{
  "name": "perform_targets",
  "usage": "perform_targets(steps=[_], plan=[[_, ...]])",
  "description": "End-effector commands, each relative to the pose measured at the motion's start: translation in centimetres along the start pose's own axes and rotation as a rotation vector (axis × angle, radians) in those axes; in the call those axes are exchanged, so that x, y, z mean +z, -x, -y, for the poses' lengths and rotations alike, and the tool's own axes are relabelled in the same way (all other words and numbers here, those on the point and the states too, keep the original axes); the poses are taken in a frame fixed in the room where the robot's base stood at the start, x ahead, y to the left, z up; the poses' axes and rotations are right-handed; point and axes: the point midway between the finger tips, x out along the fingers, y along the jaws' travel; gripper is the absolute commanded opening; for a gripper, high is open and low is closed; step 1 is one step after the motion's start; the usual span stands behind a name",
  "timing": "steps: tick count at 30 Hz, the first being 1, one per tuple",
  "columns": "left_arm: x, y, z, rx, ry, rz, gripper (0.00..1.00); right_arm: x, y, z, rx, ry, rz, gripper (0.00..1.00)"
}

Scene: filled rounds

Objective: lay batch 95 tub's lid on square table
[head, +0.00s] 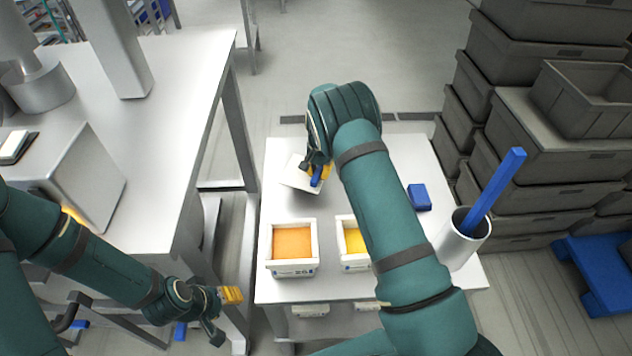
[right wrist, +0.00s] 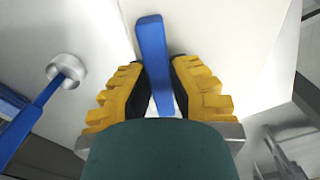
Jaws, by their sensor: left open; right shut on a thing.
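My right gripper (head: 318,172) is shut on the blue handle (right wrist: 154,65) of a white lid (head: 298,178). The handle stands between the yellow fingers in the right wrist view. The lid is at the far left part of the white square table (head: 285,208), partly hidden by the gripper; I cannot tell whether it touches the top. A white tub with orange filling (head: 292,268) stands open nearer me. Another tub with yellow filling (head: 352,262) stands beside it, partly behind my right arm. Their labels are too small to read. My left gripper (head: 233,296) is open and empty, left of the table.
A blue block (head: 419,197) lies right of my arm on the table. A white cylinder (head: 462,240) holding a blue bar (head: 497,187) stands at the right edge. Grey crates (head: 545,125) are stacked beyond. A large workbench (head: 185,75) is on the left.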

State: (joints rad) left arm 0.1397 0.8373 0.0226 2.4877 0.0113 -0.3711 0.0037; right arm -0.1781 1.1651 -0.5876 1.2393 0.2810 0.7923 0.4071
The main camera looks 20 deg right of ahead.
Motion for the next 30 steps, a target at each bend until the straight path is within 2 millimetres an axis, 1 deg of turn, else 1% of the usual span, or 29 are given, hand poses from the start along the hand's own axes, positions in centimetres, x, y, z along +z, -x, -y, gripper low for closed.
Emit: perform_targets(steps=[1,7,12,14,21,26,27,28,29,30], plan=[[0.0,0.0,0.0,0.000,0.000,0.000,0.48,0.0,-0.5,0.0,0.000,0.001,-0.001,0.00],[0.0,0.0,0.0,0.000,0.000,0.000,0.48,0.0,-1.9,0.0,-0.001,0.002,0.000,0.00],[0.0,0.0,0.0,0.000,0.000,0.000,0.48,0.0,-4.2,-0.1,-0.001,0.002,-0.001,0.00],[0.0,0.0,0.0,0.000,0.000,0.000,0.48,0.0,-4.8,0.0,-0.001,0.002,-0.001,0.00],[0.0,0.0,0.0,0.000,0.000,0.000,0.48,0.0,-4.8,0.0,-0.002,0.002,-0.001,0.00],[0.1,-0.5,0.1,0.000,0.000,0.000,0.48,0.0,-5.2,0.0,-0.002,0.003,-0.001,0.00],[0.1,-0.5,0.1,-0.001,0.000,0.001,0.48,0.0,-5.2,0.0,-0.002,0.003,-0.001,0.26],[0.1,-0.4,0.1,-0.001,0.000,0.001,0.48,0.0,-5.1,0.0,-0.002,0.003,-0.001,0.37],[0.1,-0.4,0.1,-0.001,0.000,0.000,0.48,0.0,-5.1,0.0,-0.002,0.003,-0.001,0.40],[0.1,-0.4,0.1,-0.001,0.000,0.000,0.48,0.0,-5.1,0.0,-0.002,0.003,-0.001,0.40]])
